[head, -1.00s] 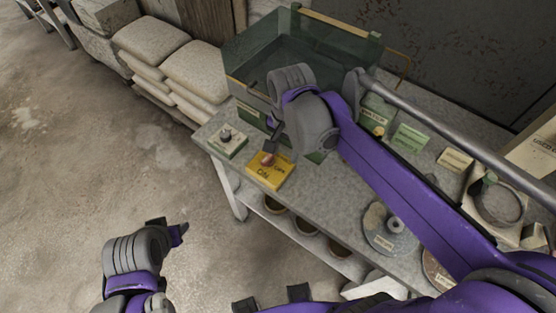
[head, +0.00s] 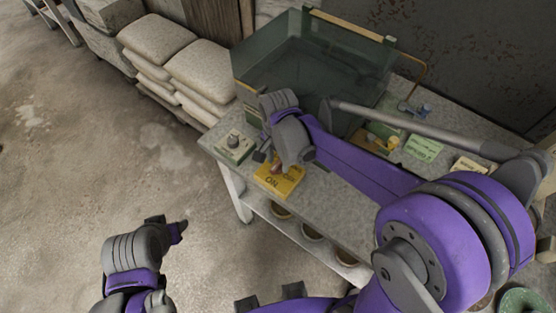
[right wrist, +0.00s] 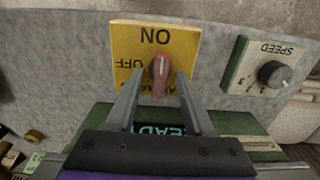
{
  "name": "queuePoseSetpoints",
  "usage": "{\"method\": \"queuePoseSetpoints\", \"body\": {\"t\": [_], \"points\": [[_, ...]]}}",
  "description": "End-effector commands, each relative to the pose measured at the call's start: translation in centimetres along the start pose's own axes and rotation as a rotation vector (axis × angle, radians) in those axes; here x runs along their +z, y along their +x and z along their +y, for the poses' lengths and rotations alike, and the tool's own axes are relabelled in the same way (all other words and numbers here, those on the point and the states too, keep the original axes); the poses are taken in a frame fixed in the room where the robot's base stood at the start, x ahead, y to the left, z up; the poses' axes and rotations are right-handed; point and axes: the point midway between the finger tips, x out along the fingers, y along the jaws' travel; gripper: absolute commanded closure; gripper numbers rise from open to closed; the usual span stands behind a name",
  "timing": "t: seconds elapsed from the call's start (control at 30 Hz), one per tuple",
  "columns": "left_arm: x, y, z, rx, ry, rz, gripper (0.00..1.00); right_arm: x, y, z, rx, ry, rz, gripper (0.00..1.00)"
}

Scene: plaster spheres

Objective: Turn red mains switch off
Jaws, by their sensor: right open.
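The red mains switch (right wrist: 159,76) is a rotary knob on a yellow plate (right wrist: 195,42) at the bench's front edge. The plate reads ON and OFF; the knob's white mark points towards ON. In the head view the yellow plate (head: 283,184) shows, with the knob partly behind my gripper. My right gripper (right wrist: 159,74) is open, its two fingers on either side of the knob; whether they touch it I cannot tell. It also shows in the head view (head: 268,158). My left gripper (head: 169,225) is over the floor, away from the bench; its opening is unclear.
A dark green transparent cabinet (head: 300,55) rises behind. Green label cards (head: 422,148) lie to the right. Stacked sacks (head: 195,70) stand left of the bench; the floor at left is clear.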

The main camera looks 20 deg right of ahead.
Motion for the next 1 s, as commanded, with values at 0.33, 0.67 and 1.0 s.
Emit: {"method": "queuePoseSetpoints", "body": {"t": [0.33, 0.67, 1.0], "points": [[-0.01, -0.01, 0.00, 0.000, 0.000, 0.000, 0.50, -0.01, 0.03, 0.00, 0.000, 0.000, 0.000, 0.66], [-0.01, -0.01, 0.00, 0.000, 0.000, 0.000, 0.50, 0.00, 0.02, 0.00, 0.000, 0.000, 0.000, 1.00], [0.16, 0.13, 0.00, 0.000, 0.000, -0.001, 0.50, 0.02, 0.06, 0.02, 0.000, -0.035, 0.000, 1.00]]}}
